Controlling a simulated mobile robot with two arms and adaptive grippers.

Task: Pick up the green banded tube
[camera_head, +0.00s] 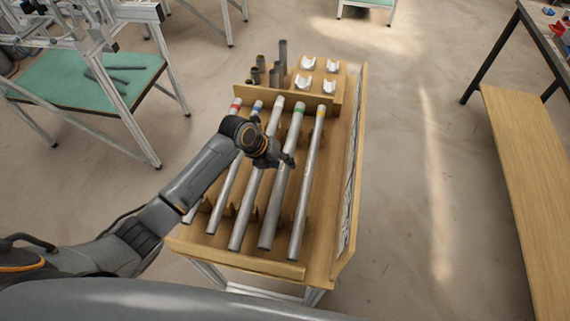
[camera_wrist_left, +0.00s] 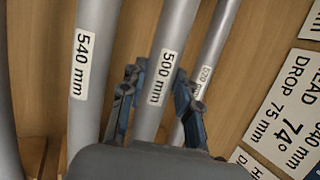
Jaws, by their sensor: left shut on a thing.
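The green banded tube (camera_head: 279,205) is a grey tube with a green band near its far end. It lies in the wooden rack, second from the right, in the head view. My left gripper (camera_head: 287,161) is at its middle, shut on it. In the left wrist view my left gripper (camera_wrist_left: 157,100) has a finger on each side of a tube (camera_wrist_left: 177,30) labelled 500 mm. The green band is outside that view. The tube appears to be still in line with its neighbours; I cannot tell if it is lifted. My right gripper is not in view.
Close on either side lie a yellow banded tube (camera_head: 304,200) and another grey tube (camera_head: 247,210); blue and red banded tubes are further left. Short upright tubes and white saddles (camera_head: 308,62) stand behind the rack. A wooden bench (camera_head: 530,180) is at right.

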